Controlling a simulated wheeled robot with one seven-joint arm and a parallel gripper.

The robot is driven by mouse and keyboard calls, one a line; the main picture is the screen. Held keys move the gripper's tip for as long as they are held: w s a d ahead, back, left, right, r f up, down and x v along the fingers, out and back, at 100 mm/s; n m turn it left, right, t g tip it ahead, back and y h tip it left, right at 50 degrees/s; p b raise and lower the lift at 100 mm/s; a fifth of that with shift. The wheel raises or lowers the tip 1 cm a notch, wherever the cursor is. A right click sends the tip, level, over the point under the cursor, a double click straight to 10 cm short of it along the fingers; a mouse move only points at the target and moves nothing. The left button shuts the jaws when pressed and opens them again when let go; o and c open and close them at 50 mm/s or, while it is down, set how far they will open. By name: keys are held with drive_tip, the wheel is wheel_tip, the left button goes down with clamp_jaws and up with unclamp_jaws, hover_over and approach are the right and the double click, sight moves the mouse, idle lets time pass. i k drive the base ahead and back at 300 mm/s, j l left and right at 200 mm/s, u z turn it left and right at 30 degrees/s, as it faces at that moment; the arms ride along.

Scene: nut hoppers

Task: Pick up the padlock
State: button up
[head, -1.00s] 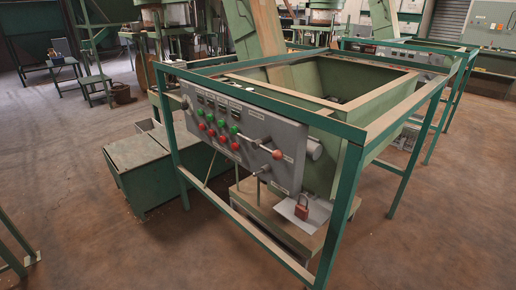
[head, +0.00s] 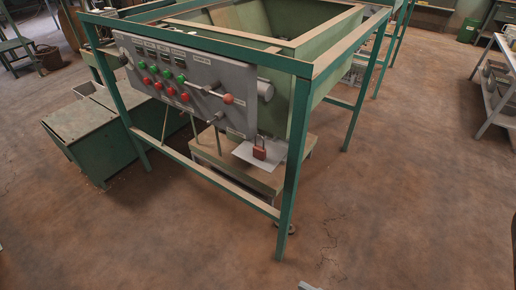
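The padlock (head: 259,153) is small, with a reddish-brown body and a dark shackle. It stands upright on a pale sheet (head: 242,153) that lies on a low wooden-topped table (head: 262,181). The table is under the green hopper frame, just right of and below the grey control panel (head: 180,75). Nothing touches the padlock from above. My gripper cannot be made out in the head view. A small light grey piece shows at the bottom edge, and I cannot tell what it is.
A green frame leg (head: 293,150) stands right of the padlock, and a low frame rail (head: 225,185) crosses in front of the table. A green box (head: 95,135) is at left. A shelf (head: 490,90) stands at far right. The brown floor (head: 400,210) in front is open.

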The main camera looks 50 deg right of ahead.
sight(259, 153)
drive_tip(key=i+j+z, duration=0.2)
drive_tip(key=z, duration=0.2)
drive_tip(key=i+j+z, duration=0.15)
drive_tip(key=z, duration=0.2)
drive_tip(key=i+j+z, duration=0.1)
drive_tip(key=j+z, duration=0.3)
